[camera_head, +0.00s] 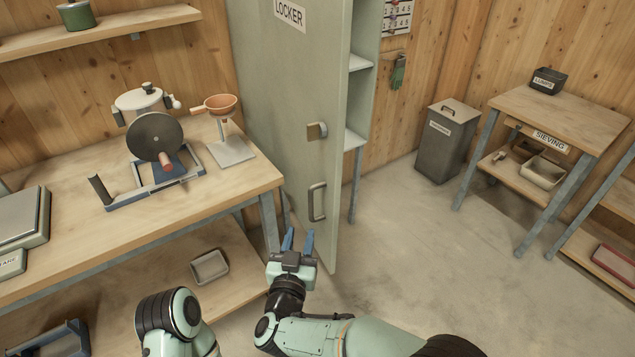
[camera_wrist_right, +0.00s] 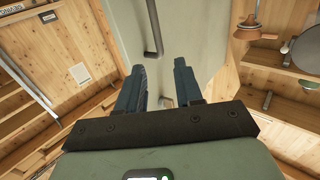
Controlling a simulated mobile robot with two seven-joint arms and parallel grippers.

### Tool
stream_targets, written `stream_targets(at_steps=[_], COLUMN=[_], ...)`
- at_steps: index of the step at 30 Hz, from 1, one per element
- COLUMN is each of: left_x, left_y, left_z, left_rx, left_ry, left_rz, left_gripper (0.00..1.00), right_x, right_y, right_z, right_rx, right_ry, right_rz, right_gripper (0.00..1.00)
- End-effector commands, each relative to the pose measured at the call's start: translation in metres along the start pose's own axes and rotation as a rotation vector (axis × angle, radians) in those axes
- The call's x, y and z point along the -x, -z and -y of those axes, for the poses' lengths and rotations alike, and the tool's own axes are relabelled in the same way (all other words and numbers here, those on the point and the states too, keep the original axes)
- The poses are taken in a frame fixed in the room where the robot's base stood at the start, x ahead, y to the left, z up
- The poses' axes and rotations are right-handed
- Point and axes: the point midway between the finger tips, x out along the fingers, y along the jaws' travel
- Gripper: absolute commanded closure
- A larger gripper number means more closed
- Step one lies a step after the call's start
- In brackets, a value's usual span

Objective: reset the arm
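My right gripper (camera_head: 298,236) is in front of the locker door, low and to the left of the door's handle (camera_head: 317,202). Its two blue fingers stand apart with nothing between them; the right wrist view also shows the gap between the fingertips (camera_wrist_right: 165,75). The handle shows beyond the fingertips in that view (camera_wrist_right: 152,28), apart from them. The grey-green locker door (camera_head: 296,110) stands open, with shelves visible behind it. Part of my left arm (camera_head: 172,318) shows at the bottom; its gripper is out of view.
The workbench (camera_head: 230,190) on the left holds a hand-cranked mixer (camera_head: 154,136), an orange funnel on a stand (camera_head: 222,106) and a scale (camera_head: 22,220). A grey bin (camera_head: 446,140) and the sieving table (camera_head: 560,115) stand at the right. The middle floor is clear.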

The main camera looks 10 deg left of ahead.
Motion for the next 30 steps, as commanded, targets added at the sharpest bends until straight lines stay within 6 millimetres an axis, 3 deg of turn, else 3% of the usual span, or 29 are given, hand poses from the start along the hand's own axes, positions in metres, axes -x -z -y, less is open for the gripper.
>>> stream_targets(at_steps=[4, 7, 11, 14, 17, 20, 22, 25, 30], left_x=[0.001, 0.006, 0.020, 0.031, 0.042, 0.053, 0.061, 0.073, 0.089], left_y=[0.000, -0.001, -0.003, -0.004, -0.006, -0.006, -0.007, -0.006, -0.003], left_z=[0.000, -0.002, -0.006, -0.009, -0.013, -0.017, -0.020, -0.024, -0.030], left_rx=[0.000, 0.000, -0.001, -0.001, -0.002, -0.002, -0.003, -0.003, -0.005], left_ry=[0.000, 0.000, 0.000, 0.000, 0.001, 0.001, 0.001, 0.001, 0.000], left_rz=[0.000, 0.001, 0.003, 0.007, 0.011, 0.015, 0.016, 0.017, 0.017], left_gripper=[0.57, 0.57, 0.57, 0.57, 0.57, 0.57, 0.57, 0.57, 0.57], right_x=[-0.001, -0.008, -0.013, -0.001, 0.028, 0.072, 0.112, 0.176, 0.275], right_y=[-0.004, -0.028, -0.095, -0.160, -0.219, -0.269, -0.297, -0.324, -0.334], right_z=[-0.003, -0.016, -0.054, -0.093, -0.133, -0.170, -0.193, -0.218, -0.237], right_rx=[0.003, 0.014, 0.023, 0.005, -0.037, -0.103, -0.162, -0.265, -0.440], right_ry=[0.001, 0.014, 0.048, 0.072, 0.081, 0.072, 0.057, 0.026, -0.029], right_rz=[0.010, 0.063, 0.231, 0.418, 0.618, 0.830, 0.982, 1.200, 1.499], right_gripper=[0.64, 0.64, 0.64, 0.64, 0.64, 0.64, 0.64, 0.64, 0.64])
